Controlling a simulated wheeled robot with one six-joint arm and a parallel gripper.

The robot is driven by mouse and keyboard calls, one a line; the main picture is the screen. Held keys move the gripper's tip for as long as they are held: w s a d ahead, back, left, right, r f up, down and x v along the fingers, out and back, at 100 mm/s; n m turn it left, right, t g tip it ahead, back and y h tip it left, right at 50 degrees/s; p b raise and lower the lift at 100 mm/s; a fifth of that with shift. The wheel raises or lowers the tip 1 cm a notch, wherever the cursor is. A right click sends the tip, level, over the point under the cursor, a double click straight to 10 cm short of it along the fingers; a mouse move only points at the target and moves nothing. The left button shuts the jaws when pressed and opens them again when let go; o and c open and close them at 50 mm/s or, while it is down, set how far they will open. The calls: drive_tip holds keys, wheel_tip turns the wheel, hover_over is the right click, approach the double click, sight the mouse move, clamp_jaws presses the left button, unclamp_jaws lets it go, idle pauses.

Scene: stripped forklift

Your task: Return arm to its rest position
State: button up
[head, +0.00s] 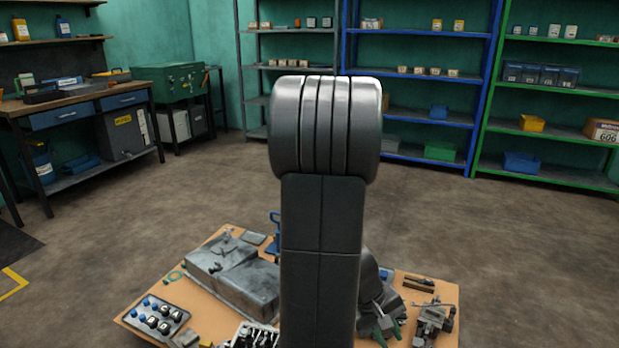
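My arm stands in the middle of the head view, its dark links and a rounded grey joint hiding the centre of the table. My gripper (388,333) shows at the lower right of the arm, pointing down over the wooden table (412,291). Its two green-tipped fingers are apart, and I see nothing between them. How high it is above the table I cannot tell.
A grey metal block (235,276) and a tray of blue and dark parts (156,317) lie on the table's left. A vise-like tool (433,322) stands right of my gripper. Shelves (415,88) and a workbench (75,103) line the walls. The floor between is clear.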

drive_tip(key=shift+m+y, duration=0.5)
drive_tip(key=shift+m, duration=0.2)
drive_tip(key=s, duration=0.1)
drive_tip(key=s+a+r, duration=0.1)
drive_tip(key=s+r, duration=0.1)
drive_tip(key=shift+s+a+r, duration=0.25)
drive_tip(key=shift+a, duration=0.1)
drive_tip(key=shift+a+f, duration=0.1)
drive_tip(key=shift+a, duration=0.05)
